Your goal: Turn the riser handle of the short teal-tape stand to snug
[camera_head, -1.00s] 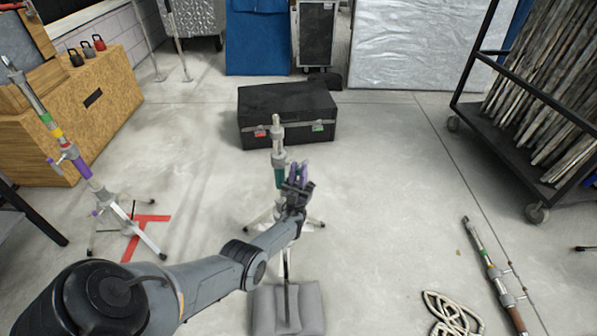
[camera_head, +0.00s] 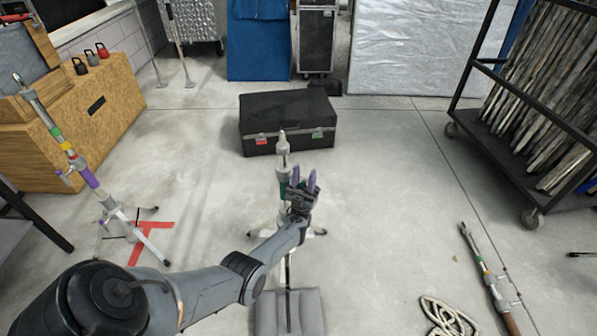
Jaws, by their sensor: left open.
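The short teal-tape stand (camera_head: 283,161) stands upright on its spread legs near the middle of the camera_head view, with a grey upper tube and a teal band lower down. My left gripper (camera_head: 304,180) is in front of it and just to its right. Its two purple fingers point up and away and stand apart, so it is open. I see nothing between the fingers. The gripper hides part of the stand's column, and I cannot make out the riser handle or tell whether a finger touches it. My right gripper is out of view.
A sandbag (camera_head: 305,312) lies at the stand's foot. A black case (camera_head: 288,122) sits behind it. A taller stand with a purple band (camera_head: 90,179) is at left by red floor tape. Rope (camera_head: 447,318) and a lying stand (camera_head: 487,275) are at lower right.

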